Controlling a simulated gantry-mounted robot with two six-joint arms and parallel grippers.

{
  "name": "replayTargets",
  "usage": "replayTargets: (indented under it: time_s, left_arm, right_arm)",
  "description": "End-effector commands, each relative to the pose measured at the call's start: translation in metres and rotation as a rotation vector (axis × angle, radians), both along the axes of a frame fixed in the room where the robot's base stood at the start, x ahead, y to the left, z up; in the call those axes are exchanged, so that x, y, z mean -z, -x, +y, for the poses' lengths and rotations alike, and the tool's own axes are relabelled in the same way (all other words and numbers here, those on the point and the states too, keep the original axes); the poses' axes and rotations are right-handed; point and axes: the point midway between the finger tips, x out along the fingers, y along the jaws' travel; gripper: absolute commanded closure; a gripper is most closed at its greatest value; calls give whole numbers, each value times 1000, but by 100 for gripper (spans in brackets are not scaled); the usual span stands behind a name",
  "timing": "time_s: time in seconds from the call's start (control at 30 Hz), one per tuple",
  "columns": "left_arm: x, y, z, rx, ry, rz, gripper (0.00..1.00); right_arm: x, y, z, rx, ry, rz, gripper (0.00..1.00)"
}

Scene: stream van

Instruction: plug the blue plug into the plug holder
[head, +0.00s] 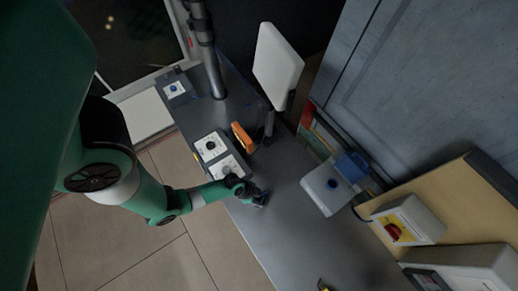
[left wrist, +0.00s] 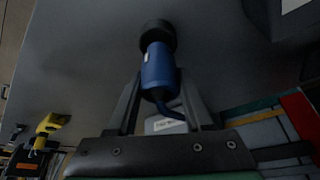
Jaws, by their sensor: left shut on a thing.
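My left gripper (head: 258,197) is low over the front part of the grey table, at the end of my green arm. In the left wrist view, the blue plug (left wrist: 158,70) is between the two fingers of my left gripper (left wrist: 157,95), which is shut on it. A blue cable runs down from the plug. A black ring (left wrist: 158,36) is at the plug's far end, against the grey surface; I cannot tell whether it belongs to the plug or is the holder. My right gripper is not in view.
Control panels (head: 211,146) and an orange device (head: 242,137) stand left of the gripper. A white screen (head: 277,65) on a stand is behind. A box with a red switch (head: 394,231) is at the right. Yellow-handled tools (left wrist: 51,124) show in the left wrist view. The table front is clear.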

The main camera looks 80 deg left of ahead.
Motion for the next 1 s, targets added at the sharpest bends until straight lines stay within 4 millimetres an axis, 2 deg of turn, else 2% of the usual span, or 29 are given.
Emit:
replayTargets:
  time_s: [1.0]
  left_arm:
    - [23,0,0,0,0,-1,100]
  right_arm:
    - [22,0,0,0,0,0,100]
